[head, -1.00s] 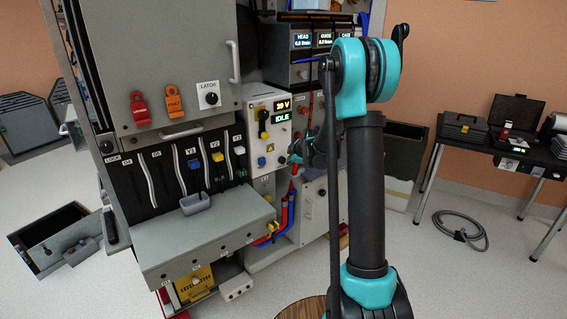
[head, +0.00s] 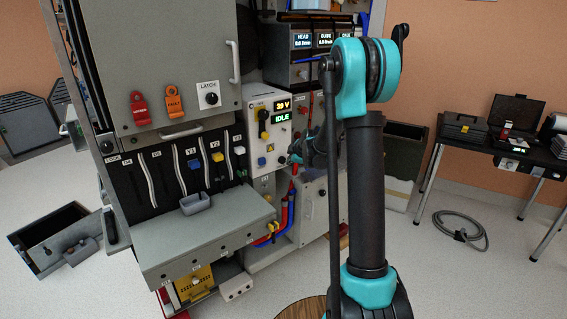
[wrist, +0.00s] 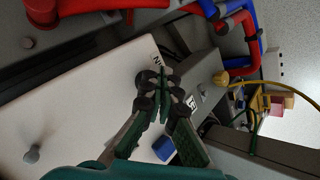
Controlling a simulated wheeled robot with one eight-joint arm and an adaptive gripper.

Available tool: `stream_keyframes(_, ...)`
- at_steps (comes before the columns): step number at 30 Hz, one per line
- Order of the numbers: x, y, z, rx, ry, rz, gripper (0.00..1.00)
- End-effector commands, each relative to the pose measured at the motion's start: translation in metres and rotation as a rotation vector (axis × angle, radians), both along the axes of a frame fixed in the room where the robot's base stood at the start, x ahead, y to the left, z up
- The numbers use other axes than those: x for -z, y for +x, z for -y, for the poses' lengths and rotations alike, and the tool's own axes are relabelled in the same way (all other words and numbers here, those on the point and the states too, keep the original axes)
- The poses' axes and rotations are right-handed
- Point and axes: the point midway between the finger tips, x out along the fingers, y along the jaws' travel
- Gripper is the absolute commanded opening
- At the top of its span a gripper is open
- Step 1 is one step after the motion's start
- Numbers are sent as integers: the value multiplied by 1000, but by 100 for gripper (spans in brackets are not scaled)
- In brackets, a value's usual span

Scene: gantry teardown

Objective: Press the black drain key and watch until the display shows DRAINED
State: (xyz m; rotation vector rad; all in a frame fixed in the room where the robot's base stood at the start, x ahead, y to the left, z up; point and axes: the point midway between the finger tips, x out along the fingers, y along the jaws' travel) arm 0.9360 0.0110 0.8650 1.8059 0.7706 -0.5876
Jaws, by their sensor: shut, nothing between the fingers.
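The control panel (head: 255,150) on the machine has a small display that reads IDLE (head: 282,118) in green, under a yellow voltage readout (head: 282,106). A black rotary handle (head: 263,115) and a blue key (head: 262,161) show on the panel's left side. My gripper (wrist: 168,80) is shut and empty, close over a pale panel face in the wrist view. A blue key (wrist: 163,148) shows beside the fingers there. I cannot tell whether the fingertips touch the panel.
A grey ledge (head: 205,245) juts out left of the panel. Red and blue hoses (head: 287,215) run below it; they also show in the wrist view (wrist: 235,30). A table with cases (head: 500,140) stands at the right. A coiled hose (head: 460,230) lies on open floor.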

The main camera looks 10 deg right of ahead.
Motion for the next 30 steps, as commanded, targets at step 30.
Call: stream_keyframes(30, 0, 8, -5, 0, 0, 0, 0)
